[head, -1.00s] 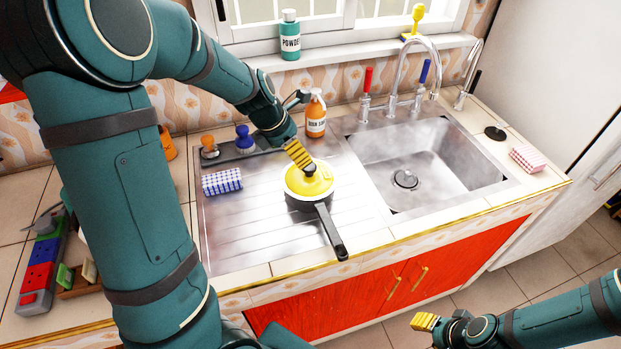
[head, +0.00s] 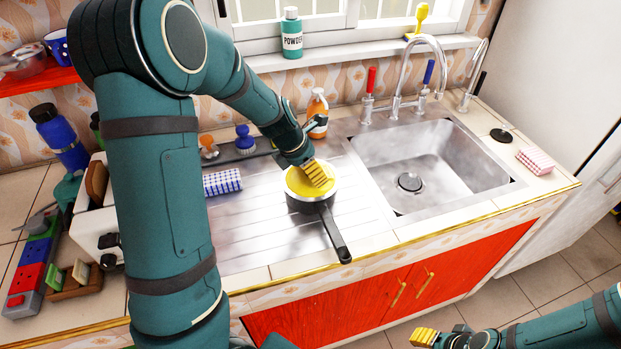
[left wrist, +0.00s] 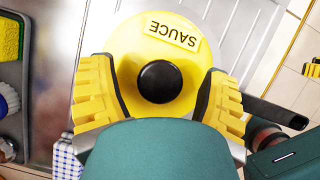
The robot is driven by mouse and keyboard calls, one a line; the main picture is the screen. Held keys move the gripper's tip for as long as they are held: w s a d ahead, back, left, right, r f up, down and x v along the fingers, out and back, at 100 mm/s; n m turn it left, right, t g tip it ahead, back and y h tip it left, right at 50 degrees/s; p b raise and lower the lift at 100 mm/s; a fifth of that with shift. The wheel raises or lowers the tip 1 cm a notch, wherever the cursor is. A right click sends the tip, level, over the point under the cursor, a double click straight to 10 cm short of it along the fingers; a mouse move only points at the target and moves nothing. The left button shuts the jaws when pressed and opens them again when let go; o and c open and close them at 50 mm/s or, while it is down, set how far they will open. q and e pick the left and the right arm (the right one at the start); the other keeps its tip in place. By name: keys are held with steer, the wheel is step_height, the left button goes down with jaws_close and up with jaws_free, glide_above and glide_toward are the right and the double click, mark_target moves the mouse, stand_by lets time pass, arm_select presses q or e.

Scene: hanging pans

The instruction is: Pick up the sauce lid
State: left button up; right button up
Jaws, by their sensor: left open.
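The yellow sauce lid (head: 298,181) sits on the dark-handled saucepan (head: 316,206) on the steel drainer left of the sink. In the left wrist view the lid (left wrist: 126,48) carries a "SAUCE" label and a round black knob (left wrist: 160,81). My left gripper (head: 318,172) is over the lid. Its two yellow fingers stand apart on either side of the knob in the left wrist view (left wrist: 158,95), with gaps between them and the knob. In the head view the gripper hides the knob. My right gripper (head: 424,337) is low at the right, away from the counter, its opening unclear.
An orange soap bottle (head: 317,112) stands just behind the left gripper. A blue checked sponge (head: 222,182) lies left of the pan. The sink (head: 430,160) is to the right. The pan handle (head: 336,238) points toward the counter's front edge.

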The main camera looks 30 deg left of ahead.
arm_select(q)
jaws_close()
